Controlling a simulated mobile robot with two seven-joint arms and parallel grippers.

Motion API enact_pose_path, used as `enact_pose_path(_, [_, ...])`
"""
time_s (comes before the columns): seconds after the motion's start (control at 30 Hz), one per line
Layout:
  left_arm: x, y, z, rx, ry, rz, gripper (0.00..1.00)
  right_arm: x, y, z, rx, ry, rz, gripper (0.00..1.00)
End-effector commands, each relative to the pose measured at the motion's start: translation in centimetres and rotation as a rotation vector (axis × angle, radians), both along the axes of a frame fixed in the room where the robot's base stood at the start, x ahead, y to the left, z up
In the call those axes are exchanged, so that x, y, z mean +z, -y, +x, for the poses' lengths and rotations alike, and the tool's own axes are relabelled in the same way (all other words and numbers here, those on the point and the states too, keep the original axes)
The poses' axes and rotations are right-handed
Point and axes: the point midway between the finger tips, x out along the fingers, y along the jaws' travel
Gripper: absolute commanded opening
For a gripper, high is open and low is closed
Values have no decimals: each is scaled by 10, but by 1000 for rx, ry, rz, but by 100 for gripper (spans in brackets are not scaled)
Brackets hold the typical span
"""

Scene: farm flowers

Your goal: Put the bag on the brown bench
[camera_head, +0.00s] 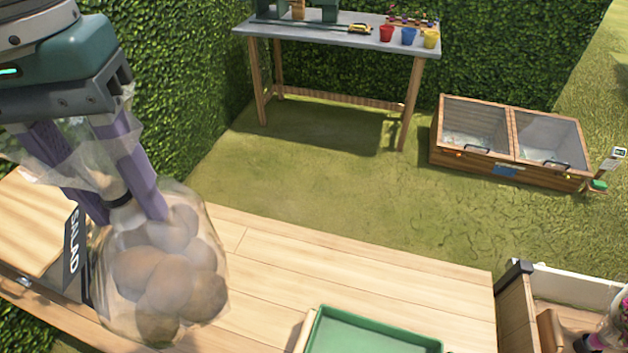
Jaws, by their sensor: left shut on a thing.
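A clear plastic bag (165,275) full of brown, potato-like lumps hangs at the left of the head view. My left gripper (128,208), with purple fingers, is shut on the gathered neck of the bag, near a dark tie. The light brown wooden bench (390,272) runs across the foreground, and the bag is in front of part of it. I cannot tell whether the underside of the bag touches the bench. My right gripper is out of view.
A green tray (375,335) sits on the bench at the lower middle. A white-rimmed wooden box (575,285) is at the right. Behind are a grey-topped table (330,38) and a wooden cold frame (505,173). Bare planks lie right of the bag.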

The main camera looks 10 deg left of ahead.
Motion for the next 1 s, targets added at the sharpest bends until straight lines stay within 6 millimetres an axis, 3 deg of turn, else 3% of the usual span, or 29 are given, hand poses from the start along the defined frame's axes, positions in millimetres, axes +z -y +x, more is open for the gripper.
enact_pose_path(0.03, [-36,-1,6,35,4,-2,0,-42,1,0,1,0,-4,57])
enact_pose_path(0.53, [-181,-16,42,362,5,-3,0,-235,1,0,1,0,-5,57])
enact_pose_path(1.0, [-308,-24,63,645,4,-4,0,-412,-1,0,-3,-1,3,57])
